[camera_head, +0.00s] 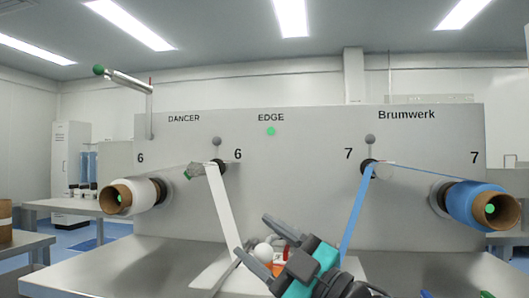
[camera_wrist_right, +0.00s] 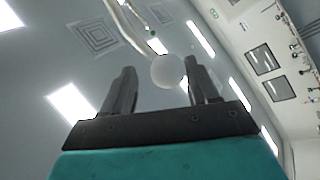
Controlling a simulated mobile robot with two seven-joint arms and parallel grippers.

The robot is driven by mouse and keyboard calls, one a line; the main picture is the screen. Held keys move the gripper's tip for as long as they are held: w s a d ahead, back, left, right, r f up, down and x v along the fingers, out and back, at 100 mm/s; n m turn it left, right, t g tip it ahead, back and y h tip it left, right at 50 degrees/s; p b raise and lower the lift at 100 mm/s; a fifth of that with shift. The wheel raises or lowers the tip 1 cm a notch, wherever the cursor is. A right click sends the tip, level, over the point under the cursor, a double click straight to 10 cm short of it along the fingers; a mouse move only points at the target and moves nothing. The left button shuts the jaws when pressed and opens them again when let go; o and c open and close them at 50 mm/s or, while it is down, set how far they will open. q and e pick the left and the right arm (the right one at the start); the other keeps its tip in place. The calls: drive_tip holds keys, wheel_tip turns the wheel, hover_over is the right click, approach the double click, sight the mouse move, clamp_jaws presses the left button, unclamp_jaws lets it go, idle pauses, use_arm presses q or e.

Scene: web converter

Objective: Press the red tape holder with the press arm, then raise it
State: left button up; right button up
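My right gripper (camera_head: 262,246) is low in the middle of the head view, in front of the machine's grey panel. Its two fingers are apart, with a white ball knob (camera_head: 263,250) between them. In the right wrist view the knob (camera_wrist_right: 168,71) shows between the open fingertips (camera_wrist_right: 160,78), with a gap on the left side. I cannot tell whether it touches the right finger. A small red part (camera_head: 279,244), perhaps the red tape holder, shows behind the gripper, mostly hidden. The press arm below the knob is hidden. My left gripper is not in view.
A white web (camera_head: 224,210) and a blue web (camera_head: 356,210) slope down toward the table (camera_head: 110,270). A white roll (camera_head: 138,195) is at left and a blue roll (camera_head: 470,203) at right. A metal arm with a green knob (camera_head: 99,70) stands at upper left.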

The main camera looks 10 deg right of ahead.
use_arm(q)
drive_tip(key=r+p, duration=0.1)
drive_tip(key=p, duration=0.1)
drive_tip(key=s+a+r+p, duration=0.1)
drive_tip(key=shift+p, duration=0.35)
use_arm(e)
wheel_tip(320, 180, up, 13)
drive_tip(key=shift+f, duration=0.2)
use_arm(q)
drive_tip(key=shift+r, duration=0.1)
